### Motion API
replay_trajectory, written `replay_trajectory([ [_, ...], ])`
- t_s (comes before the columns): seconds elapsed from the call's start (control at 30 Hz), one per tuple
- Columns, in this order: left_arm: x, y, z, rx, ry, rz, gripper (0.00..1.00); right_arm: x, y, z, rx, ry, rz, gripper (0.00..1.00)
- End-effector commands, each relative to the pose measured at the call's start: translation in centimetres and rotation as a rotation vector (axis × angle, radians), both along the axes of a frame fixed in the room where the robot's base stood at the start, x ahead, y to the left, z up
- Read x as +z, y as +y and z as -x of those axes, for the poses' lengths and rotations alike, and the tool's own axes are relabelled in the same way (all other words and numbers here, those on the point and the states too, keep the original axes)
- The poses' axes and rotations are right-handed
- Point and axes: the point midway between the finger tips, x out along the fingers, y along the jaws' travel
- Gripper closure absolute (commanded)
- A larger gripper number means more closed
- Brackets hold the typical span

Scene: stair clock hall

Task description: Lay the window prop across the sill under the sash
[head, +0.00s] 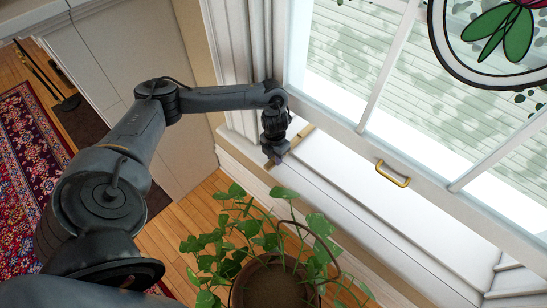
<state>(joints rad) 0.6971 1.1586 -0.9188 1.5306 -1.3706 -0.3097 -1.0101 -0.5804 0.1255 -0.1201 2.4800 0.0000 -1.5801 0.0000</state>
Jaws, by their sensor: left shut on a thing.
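My left gripper (273,160) is shut on the window prop (303,133), a thin light-brown wooden stick. The prop shows on both sides of the gripper, and its middle is hidden by the fingers. It slants at the left end of the white sill (345,185), close to the window frame. I cannot tell whether it touches the sill. The sash (331,113) has a white frame and a brass handle (393,174) on its bottom rail. My right gripper is not in view.
A leafy potted plant (270,283) stands below the sill, with a thin hoop over it. A round stained-glass flower panel (497,38) hangs before the glass at upper right. A red patterned rug (28,160) lies on the wooden floor at left. The sill's middle is clear.

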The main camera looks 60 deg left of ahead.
Motion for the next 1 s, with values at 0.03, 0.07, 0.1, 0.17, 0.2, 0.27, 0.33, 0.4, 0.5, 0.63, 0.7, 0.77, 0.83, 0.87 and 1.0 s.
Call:
replay_trajectory([
  [0.03, 0.0, 0.01, -0.07, 0.0, -0.001, 0.0, 1.0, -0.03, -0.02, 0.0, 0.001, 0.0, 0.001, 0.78],
  [0.07, 0.0, 0.02, -0.08, 0.0, -0.001, 0.0, 1.0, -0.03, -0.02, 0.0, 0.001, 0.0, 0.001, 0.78],
  [0.1, 0.0, 0.02, -0.08, 0.0, -0.001, 0.0, 1.0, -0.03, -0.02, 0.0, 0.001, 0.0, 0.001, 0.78],
  [0.17, 0.0, 0.02, -0.08, 0.0, 0.0, 0.0, 1.0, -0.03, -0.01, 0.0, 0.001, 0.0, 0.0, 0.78],
  [0.2, 0.0, 0.03, -0.08, 0.0, 0.0, 0.0, 1.0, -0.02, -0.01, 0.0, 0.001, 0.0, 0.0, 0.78],
  [0.27, 0.0, 0.03, -0.08, 0.0, 0.0, 0.0, 1.0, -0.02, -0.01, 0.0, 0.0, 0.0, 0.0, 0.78],
  [0.33, 0.0, 0.02, -0.07, 0.0, 0.0, 0.0, 0.72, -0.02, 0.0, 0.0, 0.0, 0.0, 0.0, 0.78],
  [0.4, 0.0, 0.02, -0.07, 0.001, 0.0, 0.0, 0.61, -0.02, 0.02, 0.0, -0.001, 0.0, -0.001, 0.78],
  [0.5, -0.01, 0.03, -0.05, 0.001, 0.0, 0.0, 0.46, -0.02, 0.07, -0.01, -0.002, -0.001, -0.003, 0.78],
  [0.63, -0.02, 0.03, -0.04, 0.001, 0.0, 0.0, 0.43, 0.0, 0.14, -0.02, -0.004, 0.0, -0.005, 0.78],
  [0.7, -0.02, 0.03, -0.04, 0.001, 0.0, 0.0, 0.43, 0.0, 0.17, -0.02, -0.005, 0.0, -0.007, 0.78],
  [0.77, -0.04, 0.03, -0.01, 0.001, 0.001, 0.0, 0.43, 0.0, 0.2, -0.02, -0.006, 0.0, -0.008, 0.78],
  [0.83, 0.01, 0.02, 0.05, 0.0, 0.001, 0.0, 0.43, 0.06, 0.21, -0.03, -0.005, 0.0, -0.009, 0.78],
  [0.87, 0.05, 0.01, 0.11, 0.0, 0.001, -0.001, 0.43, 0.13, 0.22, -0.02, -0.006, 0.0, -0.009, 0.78],
  [1.0, 0.42, -0.17, 0.79, 0.001, 0.003, -0.001, 0.43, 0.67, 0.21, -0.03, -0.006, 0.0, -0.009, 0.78],
])
